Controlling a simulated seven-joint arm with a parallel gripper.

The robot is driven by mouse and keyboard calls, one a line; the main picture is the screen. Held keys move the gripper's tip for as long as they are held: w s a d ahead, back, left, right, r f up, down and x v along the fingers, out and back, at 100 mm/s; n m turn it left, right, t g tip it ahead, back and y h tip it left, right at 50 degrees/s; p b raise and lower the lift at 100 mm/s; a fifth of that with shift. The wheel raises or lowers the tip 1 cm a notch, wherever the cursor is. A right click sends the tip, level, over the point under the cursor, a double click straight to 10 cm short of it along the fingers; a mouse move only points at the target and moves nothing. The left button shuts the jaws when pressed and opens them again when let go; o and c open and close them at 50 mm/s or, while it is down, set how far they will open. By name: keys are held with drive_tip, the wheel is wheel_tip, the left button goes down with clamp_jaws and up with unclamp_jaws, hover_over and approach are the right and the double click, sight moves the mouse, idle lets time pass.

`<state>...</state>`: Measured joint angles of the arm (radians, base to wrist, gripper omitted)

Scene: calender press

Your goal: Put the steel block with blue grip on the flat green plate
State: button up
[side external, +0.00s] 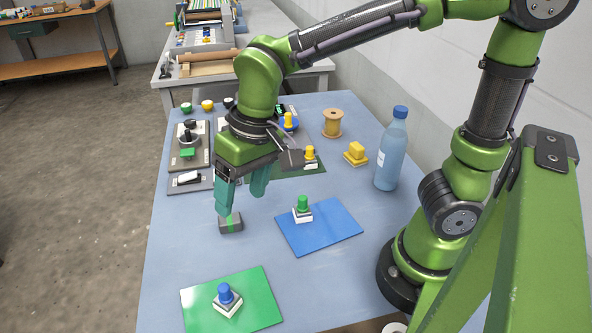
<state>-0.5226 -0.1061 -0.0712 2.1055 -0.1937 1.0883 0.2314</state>
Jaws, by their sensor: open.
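A small block with a blue grip (226,296) stands upright on the flat green plate (262,310) at the front left of the table. Its base is pale with a grey top. My gripper (241,203) points down with its two teal fingers apart and nothing seen between them. It is behind the green plate, well away from the blue-grip block. The left fingertip is right at a dark grey block with a green stripe (231,223); I cannot tell whether they touch.
A block with a green grip (302,210) stands on a blue plate (325,239) right of my gripper. Behind are a yellow block (355,153), a spool (332,123), a blue bottle (391,150) and several small blocks and panels. The table's front left is clear around the green plate.

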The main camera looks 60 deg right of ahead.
drive_tip(key=s+d+r+m+t, duration=0.1)
drive_tip(key=s+d+r+t, duration=0.1)
drive_tip(key=d, duration=0.4)
drive_tip(key=s+d+r+m+t, duration=0.1)
drive_tip(key=s+d+r+t, duration=0.1)
drive_tip(key=d, duration=0.4)
drive_tip(key=shift+s+d+r+m+t, duration=0.25)
drive_tip(key=shift+s+d+m+t, duration=0.1)
drive_tip(key=shift+s+t, duration=0.4)
